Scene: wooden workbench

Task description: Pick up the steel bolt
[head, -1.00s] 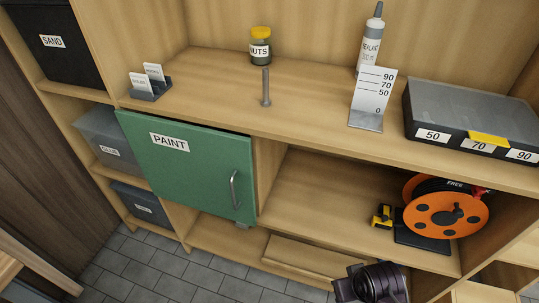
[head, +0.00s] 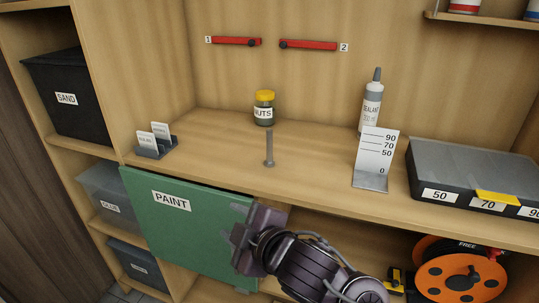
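The steel bolt (head: 269,149) stands upright on its head on the wooden bench top (head: 220,160), near the front edge and in front of the nuts jar (head: 264,108). My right gripper (head: 240,236) is in front of the green paint door (head: 180,222), below the bench top's front edge. It is below and a little left of the bolt, apart from it. Its fingers are seen from behind and partly hidden, so its opening is unclear. My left gripper is not in view.
A white height gauge (head: 375,158) and a sealant tube (head: 371,100) stand right of the bolt. A grey case (head: 470,170) lies further right, a card holder (head: 156,143) at left. Two red bars (head: 308,44) are on the back wall. Bench top around the bolt is clear.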

